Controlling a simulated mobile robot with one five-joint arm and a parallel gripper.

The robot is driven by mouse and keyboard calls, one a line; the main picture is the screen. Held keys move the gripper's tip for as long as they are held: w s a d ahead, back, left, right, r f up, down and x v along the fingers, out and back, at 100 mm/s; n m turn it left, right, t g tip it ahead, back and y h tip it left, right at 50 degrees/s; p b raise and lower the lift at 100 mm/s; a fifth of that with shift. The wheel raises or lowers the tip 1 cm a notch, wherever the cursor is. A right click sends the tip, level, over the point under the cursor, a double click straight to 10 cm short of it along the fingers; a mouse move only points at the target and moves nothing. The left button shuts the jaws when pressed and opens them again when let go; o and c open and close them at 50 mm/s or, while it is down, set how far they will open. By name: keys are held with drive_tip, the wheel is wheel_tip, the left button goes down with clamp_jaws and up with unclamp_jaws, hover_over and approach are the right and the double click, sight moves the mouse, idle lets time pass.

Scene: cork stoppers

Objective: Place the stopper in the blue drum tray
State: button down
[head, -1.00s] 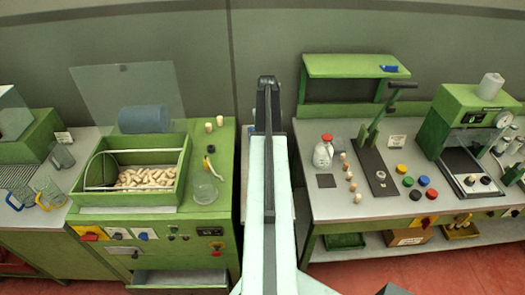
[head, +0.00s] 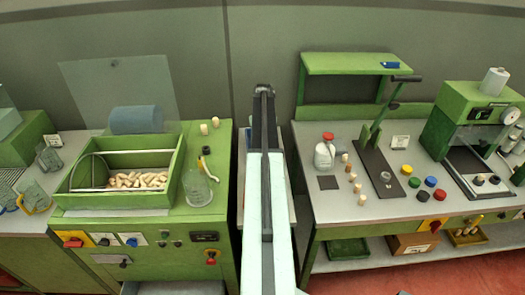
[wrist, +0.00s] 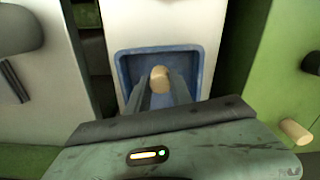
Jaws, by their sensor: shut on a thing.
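In the wrist view, a pale tan cork stopper (wrist: 159,79) is between the fingertips of my gripper (wrist: 158,88). The gripper is shut on it. A blue rectangular tray (wrist: 126,67) with a raised rim is behind the stopper and fingers in that view. The stopper appears over the tray's inside; the gap between them cannot be judged. The tray's near part is hidden by the fingers and gripper body. In the head view my arm hides the stopper, the fingertips and the tray.
A green machine (head: 222,150) with a bin of stoppers (head: 138,181) stands left of my arm. A grey bench (head: 325,205) with loose stoppers, coloured caps and a lever press (head: 374,130) stands right. The wrist view shows a pale surface (wrist: 150,22) around the tray.

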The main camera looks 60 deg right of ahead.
wheel_tip(320, 180, down, 4)
drive_tip(key=b, duration=0.2)
drive_tip(key=shift+r+b, duration=0.15)
drive_tip(key=shift+b, duration=0.25)
drive_tip(key=shift+r, duration=0.2)
drive_tip(key=shift+f, duration=0.15)
drive_tip(key=c, duration=1.1)
unclamp_jaws()
drive_tip(key=shift+c, duration=0.2)
wheel_tip(320, 180, up, 13)
drive_tip(key=p, duration=1.2)
drive_tip(key=shift+f+p, duration=0.2)
drive_tip(key=shift+p, duration=0.1)
drive_tip(key=shift+f, duration=0.1)
